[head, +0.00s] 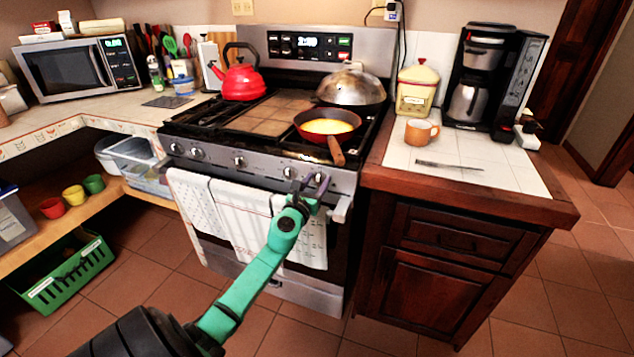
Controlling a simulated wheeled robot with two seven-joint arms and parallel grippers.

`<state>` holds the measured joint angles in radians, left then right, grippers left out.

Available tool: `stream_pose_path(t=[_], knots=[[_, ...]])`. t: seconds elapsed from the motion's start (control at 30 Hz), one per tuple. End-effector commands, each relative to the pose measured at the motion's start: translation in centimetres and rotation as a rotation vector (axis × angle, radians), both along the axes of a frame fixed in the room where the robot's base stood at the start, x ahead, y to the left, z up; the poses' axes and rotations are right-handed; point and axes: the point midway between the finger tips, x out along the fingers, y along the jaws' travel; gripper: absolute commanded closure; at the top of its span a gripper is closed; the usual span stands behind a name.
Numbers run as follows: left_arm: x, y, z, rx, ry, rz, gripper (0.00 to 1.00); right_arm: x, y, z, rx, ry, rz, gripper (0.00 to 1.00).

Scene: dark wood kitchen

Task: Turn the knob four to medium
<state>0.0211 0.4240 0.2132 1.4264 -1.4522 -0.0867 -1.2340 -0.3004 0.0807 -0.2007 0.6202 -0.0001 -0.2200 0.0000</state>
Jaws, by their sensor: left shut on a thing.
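The stove's front panel (262,168) carries a row of round silver knobs below the cooktop. One knob (197,153) and another at the far left show plainly, a further knob (238,162) sits near the middle, and one more knob (289,173) is just left of my gripper. My left gripper (318,186) is at the right end of the row, shut on a knob there. Its fingers mostly hide that knob, so I cannot read its setting. My right gripper is not in view.
A frying pan (327,122) with yellow contents sits at front right on the cooktop, its handle (337,151) jutting out above my gripper. A red kettle (241,80) and a lidded pan (350,85) stand behind. Towels (236,212) hang below the panel.

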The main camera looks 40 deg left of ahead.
Motion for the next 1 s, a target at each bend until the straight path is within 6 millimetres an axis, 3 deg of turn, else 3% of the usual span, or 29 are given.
stream_pose_path(t=[0.27, 1.0], knots=[[-0.1, 0.1, -0.2, -0.153, -0.052, 0.000, 1.00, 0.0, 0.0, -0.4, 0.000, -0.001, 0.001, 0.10], [-0.3, 0.8, -0.6, -0.809, -0.282, 0.000, 1.00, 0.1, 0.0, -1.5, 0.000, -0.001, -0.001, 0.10]])
